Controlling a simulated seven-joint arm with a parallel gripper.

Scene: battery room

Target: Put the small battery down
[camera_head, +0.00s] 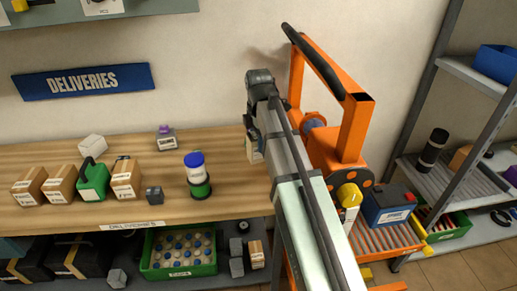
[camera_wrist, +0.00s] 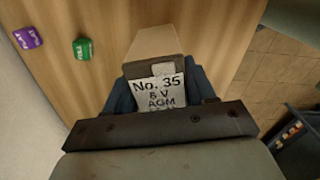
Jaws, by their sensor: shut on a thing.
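The small battery (camera_wrist: 155,92) has a white label reading "No. 35 6 V AGM" in the wrist view. My gripper (camera_wrist: 160,98) is shut on it, with a dark finger on each side. In the head view, the battery (camera_head: 254,150) shows below my gripper (camera_head: 256,128), partly hidden by the arm, at the right end of the wooden bench (camera_head: 232,205). I cannot tell whether its underside touches the bench.
A blue-and-green cylinder (camera_head: 196,178), cardboard boxes (camera_head: 62,183), a green container (camera_head: 93,180) and a grey item with a purple top (camera_head: 165,138) stand on the bench. An orange cart (camera_head: 355,130) is right of it. Bench wood left of my gripper is clear.

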